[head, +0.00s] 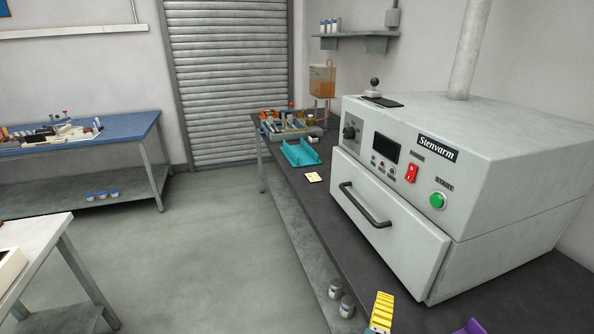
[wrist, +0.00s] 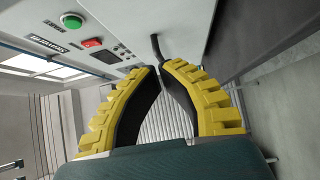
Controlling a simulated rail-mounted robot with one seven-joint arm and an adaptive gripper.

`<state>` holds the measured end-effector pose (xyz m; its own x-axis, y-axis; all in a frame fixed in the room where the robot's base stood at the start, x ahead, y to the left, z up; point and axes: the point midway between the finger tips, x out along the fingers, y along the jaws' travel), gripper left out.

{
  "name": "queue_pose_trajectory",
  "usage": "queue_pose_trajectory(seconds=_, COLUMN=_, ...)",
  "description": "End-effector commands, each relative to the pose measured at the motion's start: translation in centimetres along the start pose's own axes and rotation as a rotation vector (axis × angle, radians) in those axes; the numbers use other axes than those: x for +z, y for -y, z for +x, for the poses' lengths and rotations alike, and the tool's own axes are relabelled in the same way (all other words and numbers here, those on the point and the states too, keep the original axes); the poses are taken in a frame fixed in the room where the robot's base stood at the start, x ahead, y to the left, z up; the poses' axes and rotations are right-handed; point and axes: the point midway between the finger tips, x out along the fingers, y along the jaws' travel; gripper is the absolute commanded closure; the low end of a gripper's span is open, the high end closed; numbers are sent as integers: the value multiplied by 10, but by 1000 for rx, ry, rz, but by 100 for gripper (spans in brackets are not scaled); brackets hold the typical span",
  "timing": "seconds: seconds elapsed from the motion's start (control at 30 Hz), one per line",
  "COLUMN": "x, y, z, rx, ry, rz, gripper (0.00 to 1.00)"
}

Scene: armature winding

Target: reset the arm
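My gripper (wrist: 162,68) has two yellow ribbed fingers with dark inner pads. In the wrist view the fingertips come together with nothing seen held between them.
A purple thing (head: 470,327) shows at the bottom edge. A blue table (head: 110,125) stands left. The floor (head: 200,230) between is clear.

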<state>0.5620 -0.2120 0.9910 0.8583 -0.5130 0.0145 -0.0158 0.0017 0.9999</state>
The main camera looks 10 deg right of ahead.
Motion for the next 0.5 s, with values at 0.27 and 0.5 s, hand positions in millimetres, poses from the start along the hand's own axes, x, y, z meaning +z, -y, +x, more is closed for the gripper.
queue_pose_trajectory(seconds=0.27, x=-34, y=-203, z=-58, rx=231, ry=-193, rz=574, gripper=100)
queue_pose_trajectory(seconds=0.5, x=-41, y=-292, z=-134, rx=165, ry=-483, rz=1182, gripper=100)
